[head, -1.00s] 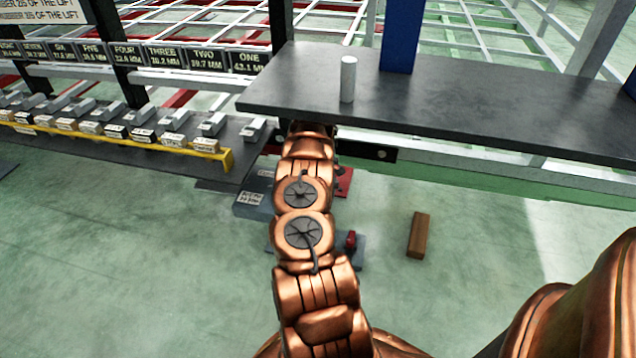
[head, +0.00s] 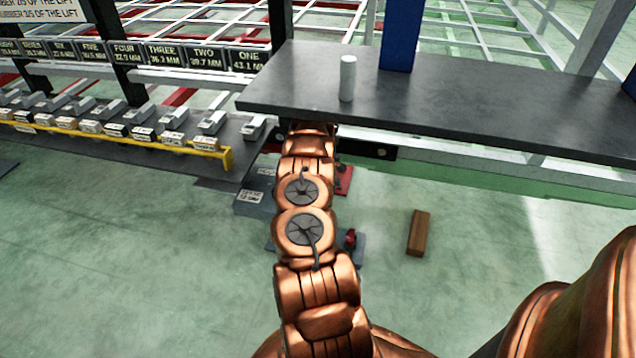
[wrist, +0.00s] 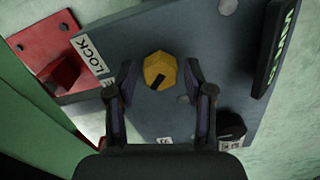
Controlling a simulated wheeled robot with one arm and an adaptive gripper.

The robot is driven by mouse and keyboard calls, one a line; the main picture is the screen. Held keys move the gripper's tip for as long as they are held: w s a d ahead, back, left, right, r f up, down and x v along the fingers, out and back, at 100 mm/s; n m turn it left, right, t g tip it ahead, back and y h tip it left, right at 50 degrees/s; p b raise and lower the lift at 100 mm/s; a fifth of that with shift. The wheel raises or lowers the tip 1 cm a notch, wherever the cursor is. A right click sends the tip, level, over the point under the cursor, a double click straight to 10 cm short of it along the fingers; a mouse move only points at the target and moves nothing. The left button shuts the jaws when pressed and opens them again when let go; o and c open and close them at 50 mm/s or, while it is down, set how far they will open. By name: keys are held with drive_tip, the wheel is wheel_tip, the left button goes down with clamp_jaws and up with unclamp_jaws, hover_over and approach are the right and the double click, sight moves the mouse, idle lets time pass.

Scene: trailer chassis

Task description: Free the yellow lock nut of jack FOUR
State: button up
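The yellow lock nut (wrist: 158,68) shows in the wrist view on a grey plate (wrist: 215,60), with a small dark mark on its face. A white label reading LOCK (wrist: 92,55) lies left of it. My gripper (wrist: 151,74) is open, with one finger on each side of the nut. Gaps show between the nut and both fingers; the right finger is closer. I cannot tell how far the tips are above the plate. In the head view my arm hides the nut and gripper. The sign FOUR (head: 127,86) hangs at the back left.
A red bracket (wrist: 50,75) stands left of the plate, and a dark panel with green characters (wrist: 275,50) stands right. In the head view, a dark bench (head: 480,105) with a white cylinder (head: 347,78) lies beyond my arm. A brown block (head: 418,233) lies on the floor.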

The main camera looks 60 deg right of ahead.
idle(0.4)
drive_tip(key=m+b, duration=0.2)
drive_tip(key=m, duration=0.2)
drive_tip(key=shift+w+f+m, duration=0.1)
drive_tip(key=shift+m, duration=0.3)
drive_tip(key=m+b, duration=0.3)
drive_tip(key=m, duration=0.2)
drive_tip(key=shift+f, duration=0.1)
drive_tip(key=m+b, duration=0.5)
drive_tip(key=b, duration=0.1)
drive_tip(key=shift+f+m+b, duration=0.1)
drive_tip(key=shift+m+b, duration=0.2)
drive_tip(key=shift+b, duration=0.05)
drive_tip(key=m+b, duration=0.2)
drive_tip(key=b, duration=0.1)
